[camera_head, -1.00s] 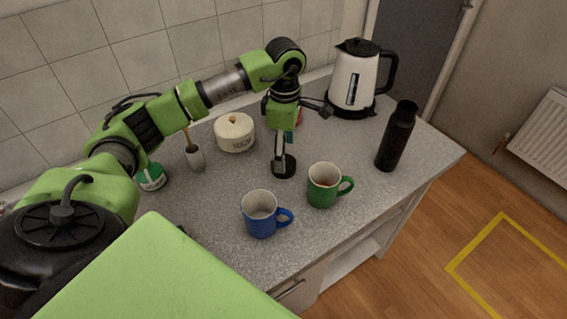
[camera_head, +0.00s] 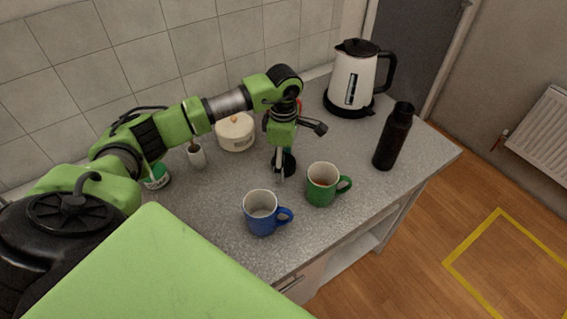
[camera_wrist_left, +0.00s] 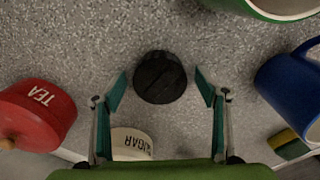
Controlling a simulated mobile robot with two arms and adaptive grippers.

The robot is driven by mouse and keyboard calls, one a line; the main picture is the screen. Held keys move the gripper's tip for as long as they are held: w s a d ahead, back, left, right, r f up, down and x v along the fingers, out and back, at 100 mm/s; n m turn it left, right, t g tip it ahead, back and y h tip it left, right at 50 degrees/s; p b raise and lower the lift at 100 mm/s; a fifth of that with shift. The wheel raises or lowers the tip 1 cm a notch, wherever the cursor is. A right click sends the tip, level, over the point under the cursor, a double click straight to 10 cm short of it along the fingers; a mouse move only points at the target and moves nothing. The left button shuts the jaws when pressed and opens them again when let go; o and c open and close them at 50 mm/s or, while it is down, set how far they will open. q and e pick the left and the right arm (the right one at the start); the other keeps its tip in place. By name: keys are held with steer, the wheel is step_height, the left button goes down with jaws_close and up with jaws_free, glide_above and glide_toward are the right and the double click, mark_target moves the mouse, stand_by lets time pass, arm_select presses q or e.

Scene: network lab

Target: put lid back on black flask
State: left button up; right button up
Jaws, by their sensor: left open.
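The black flask (camera_head: 393,139) stands upright near the right end of the counter in the head view. The round black lid (camera_wrist_left: 160,77) lies on the counter in the left wrist view, with a raised bar across its top. The lid also shows in the head view (camera_head: 288,165), partly hidden by the gripper. My left gripper (camera_wrist_left: 160,90) is open and points down over the lid, one finger on either side of it in the picture. I cannot tell how far above it the fingertips are. My right gripper is not in view.
A green mug (camera_head: 322,187) and a blue mug (camera_head: 259,216) stand in front of the gripper. A cream sugar pot (camera_head: 235,134) and a red tea pot (camera_wrist_left: 40,113) are behind it. A kettle (camera_head: 352,77) stands at the back right. Counter between lid and flask is clear.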

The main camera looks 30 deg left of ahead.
arm_select(q)
steer(key=c, duration=1.1)
steer(key=shift+r, duration=0.1)
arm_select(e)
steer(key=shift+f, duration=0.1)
arm_select(q)
steer(key=shift+r+b, duration=0.5)
steer(key=shift+b, duration=0.15)
steer(key=shift+w+r+b, duration=0.1)
steer(key=shift+r+b, duration=0.45)
steer(key=shift+r, duration=0.05)
steer(key=s+d+r+b, duration=0.1)
steer(key=s+d+r, duration=0.2)
steer(key=s+d+r+b, duration=0.1)
steer(key=s+d+r, duration=0.2)
steer(key=s+r, duration=0.1)
steer(key=s+d+r+b, duration=0.1)
steer(key=s+d+r, duration=0.2)
steer(key=s, duration=0.1)
steer(key=shift+d+r+b, duration=0.1)
steer(key=shift+r+b, duration=0.25)
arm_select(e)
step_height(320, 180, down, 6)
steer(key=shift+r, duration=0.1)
arm_select(q)
steer(key=shift+w, duration=0.1)
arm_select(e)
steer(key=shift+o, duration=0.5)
